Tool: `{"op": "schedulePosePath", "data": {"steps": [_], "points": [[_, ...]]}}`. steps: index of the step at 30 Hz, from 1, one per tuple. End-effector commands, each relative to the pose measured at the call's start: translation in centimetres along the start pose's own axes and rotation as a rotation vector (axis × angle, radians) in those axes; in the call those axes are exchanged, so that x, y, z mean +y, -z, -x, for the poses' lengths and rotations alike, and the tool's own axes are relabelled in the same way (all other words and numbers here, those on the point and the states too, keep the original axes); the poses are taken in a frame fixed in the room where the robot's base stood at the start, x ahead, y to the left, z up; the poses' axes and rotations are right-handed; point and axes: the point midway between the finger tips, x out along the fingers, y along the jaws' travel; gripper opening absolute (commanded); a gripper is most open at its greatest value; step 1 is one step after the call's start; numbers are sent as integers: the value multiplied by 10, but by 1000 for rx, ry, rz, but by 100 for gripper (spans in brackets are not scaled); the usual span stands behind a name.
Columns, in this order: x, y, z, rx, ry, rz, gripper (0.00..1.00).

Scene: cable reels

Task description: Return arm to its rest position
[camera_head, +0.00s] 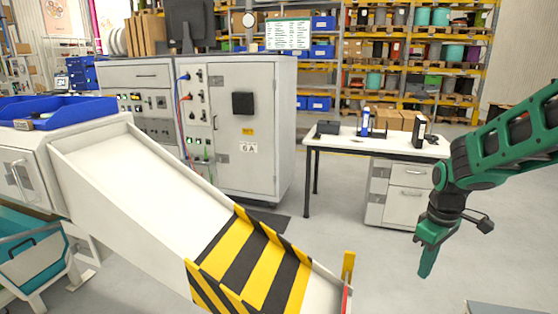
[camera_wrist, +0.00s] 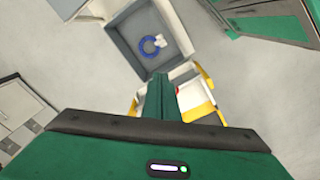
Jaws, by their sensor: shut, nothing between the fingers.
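My green arm reaches in from the right edge of the head view. My gripper (camera_head: 428,262) hangs from it, pointing down, over open floor to the right of the chute. Its fingers are together and nothing is between them. In the wrist view the shut fingers of my gripper (camera_wrist: 157,98) point toward a grey open bin (camera_wrist: 118,42). A blue ring-shaped coil (camera_wrist: 150,45) with a white tag lies inside the bin, apart from the fingers.
A white chute (camera_head: 140,190) with a yellow-and-black striped end (camera_head: 250,265) slopes down left of my gripper. A white desk (camera_head: 375,143) with drawers stands behind it. A grey cabinet (camera_head: 245,130) and stocked shelves (camera_head: 420,50) are farther back. Grey floor (camera_head: 350,245) lies between.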

Motion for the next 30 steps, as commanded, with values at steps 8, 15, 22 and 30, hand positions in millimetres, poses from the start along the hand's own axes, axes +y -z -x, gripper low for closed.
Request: {"op": "schedulePosePath", "data": {"steps": [8, 15, 22, 30], "points": [[-25, -104, 48, -30, -31, -457, 0], [-64, -183, 65, -36, -14, -842, 0], [-93, -223, 66, -38, 16, -1069, 0], [-99, -230, 65, -41, 24, -1115, 0]]}}
